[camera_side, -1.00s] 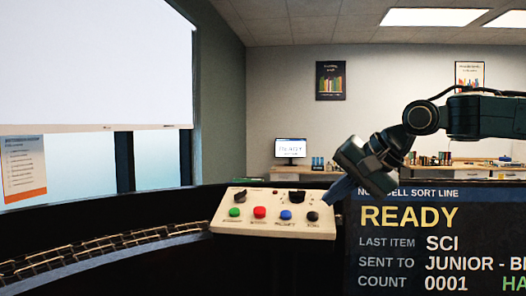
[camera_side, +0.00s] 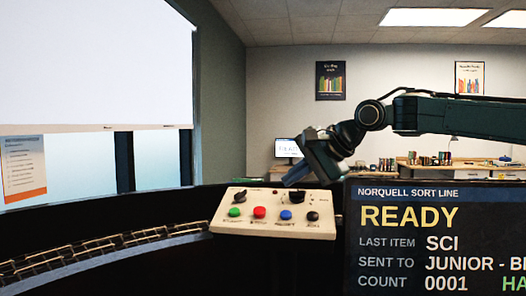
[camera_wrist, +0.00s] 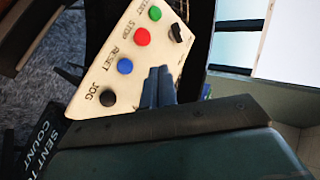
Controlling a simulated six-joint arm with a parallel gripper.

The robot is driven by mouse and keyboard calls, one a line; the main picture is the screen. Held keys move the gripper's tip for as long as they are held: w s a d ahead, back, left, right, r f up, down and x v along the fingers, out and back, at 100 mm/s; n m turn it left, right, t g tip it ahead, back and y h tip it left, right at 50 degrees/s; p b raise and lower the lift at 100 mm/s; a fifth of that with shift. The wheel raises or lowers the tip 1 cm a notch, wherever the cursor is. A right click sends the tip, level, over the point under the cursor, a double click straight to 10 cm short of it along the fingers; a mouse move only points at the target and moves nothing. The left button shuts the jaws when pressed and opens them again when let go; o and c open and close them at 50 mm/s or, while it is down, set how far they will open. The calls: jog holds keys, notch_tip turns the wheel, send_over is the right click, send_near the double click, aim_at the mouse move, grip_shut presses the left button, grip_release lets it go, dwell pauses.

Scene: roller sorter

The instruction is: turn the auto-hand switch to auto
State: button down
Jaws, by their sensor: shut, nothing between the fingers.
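The cream control panel (camera_side: 222,222) carries two black rotary knobs along its back edge. The left knob (camera_side: 240,197) shows clearly in the side view, and also in the wrist view (camera_wrist: 177,34). The right knob (camera_side: 298,195) is partly hidden behind my gripper in the side view and out of sight in the wrist view. I cannot read which is the auto-hand switch. My gripper (camera_side: 290,182) is shut and empty at the panel's back edge, by the right knob. In the wrist view its fingertips (camera_wrist: 159,74) point at the panel; contact is unclear.
Green (camera_side: 234,212), red (camera_side: 260,212), blue (camera_side: 286,215) and black (camera_side: 312,216) buttons line the panel's front. A display (camera_side: 440,240) at right reads READY, with "HA" cut off at its edge. A roller track (camera_side: 110,245) runs left.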

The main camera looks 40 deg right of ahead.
aim_at(253, 197)
jog(key=x, duration=0.7)
jog(key=shift+w+a+f, duration=0.1)
jog(key=shift+w+f, duration=0.1)
jog(key=shift+w, duration=0.05)
jog(key=shift+w+a, duration=0.2)
jog(key=shift+w, duration=0.4)
jog(key=shift+w+a, duration=0.15)
jog(key=shift+w, duration=0.4)
jog(key=shift+w+a+r, duration=0.1)
jog(key=shift+w+a, duration=0.05)
jog(key=shift+w, duration=0.35)
jog(key=shift+w+a+r, duration=0.1)
jog(key=shift+w+a, duration=0.05)
jog(key=shift+w, duration=0.3)
jog(key=shift+w+d+r+n+g+y, duration=0.15)
jog(key=shift+n+g+y, duration=0.15)
jog(key=shift+n, duration=0.2)
jog(key=shift+w+d+n+g+y, duration=0.2)
jog(key=shift+n+g+y, duration=0.1)
jog(key=shift+n, duration=0.2)
jog(key=shift+w+d+n+y, duration=0.1)
jog(key=shift+n+y, duration=0.2)
jog(key=shift+n, duration=0.2)
jog(key=shift+w+d+r, duration=0.25)
jog(key=shift+w, duration=0.4)
jog(key=shift+w+r, duration=0.15)
jog(key=shift+w, duration=0.35)
jog(key=shift+w+r, duration=0.1)
jog(key=shift+w, duration=0.1)
